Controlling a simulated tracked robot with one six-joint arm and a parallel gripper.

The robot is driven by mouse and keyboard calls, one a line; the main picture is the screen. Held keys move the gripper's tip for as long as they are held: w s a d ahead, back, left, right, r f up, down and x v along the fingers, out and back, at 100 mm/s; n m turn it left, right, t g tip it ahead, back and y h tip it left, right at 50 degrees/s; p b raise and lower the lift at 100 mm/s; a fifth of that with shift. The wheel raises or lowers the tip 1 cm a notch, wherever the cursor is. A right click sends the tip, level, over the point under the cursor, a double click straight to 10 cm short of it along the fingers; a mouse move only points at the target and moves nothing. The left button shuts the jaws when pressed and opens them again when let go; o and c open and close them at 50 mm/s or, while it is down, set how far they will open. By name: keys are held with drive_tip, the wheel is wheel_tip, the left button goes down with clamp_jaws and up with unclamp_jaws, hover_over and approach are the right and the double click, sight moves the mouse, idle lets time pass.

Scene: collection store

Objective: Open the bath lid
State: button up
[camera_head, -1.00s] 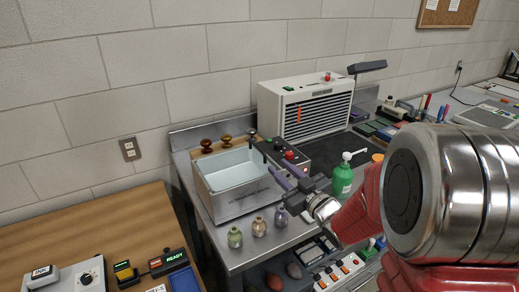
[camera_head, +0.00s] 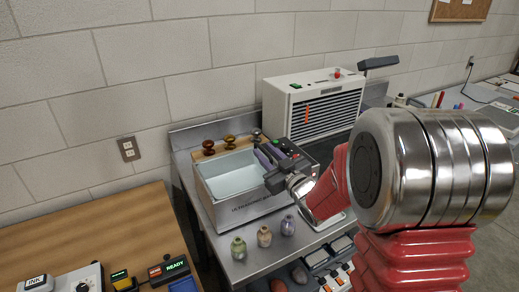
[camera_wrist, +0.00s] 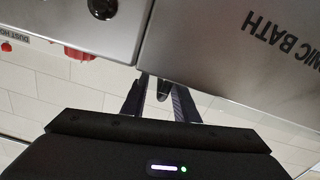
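The ultrasonic bath (camera_head: 246,206) is a grey metal box on the steel bench, with a pale recessed top (camera_head: 232,172). I cannot tell a separate lid from the basin. My gripper (camera_head: 265,153) is over the bath's right end, its two purple-grey fingers pointing up and left. In the wrist view the bath front (camera_wrist: 245,50) appears upside down, and my gripper (camera_wrist: 159,82) has its fingers apart. A small dark piece (camera_wrist: 163,92) shows between them; I cannot tell whether they touch it. The bath's right rim is partly hidden by my gripper.
A control box with a red knob (camera_head: 295,156) stands right of the bath, close to my gripper. Several small bottles (camera_head: 264,236) stand in front. A white slatted unit (camera_head: 314,105) stands behind right.

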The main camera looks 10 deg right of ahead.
drive_tip(key=shift+w, duration=0.45)
drive_tip(key=shift+a, duration=0.1)
drive_tip(key=shift+c, duration=0.2)
drive_tip(key=shift+a, duration=0.1)
drive_tip(key=c, duration=0.6)
clamp_jaws()
drive_tip(key=shift+d+r, duration=0.1)
drive_tip(key=shift+d, duration=0.15)
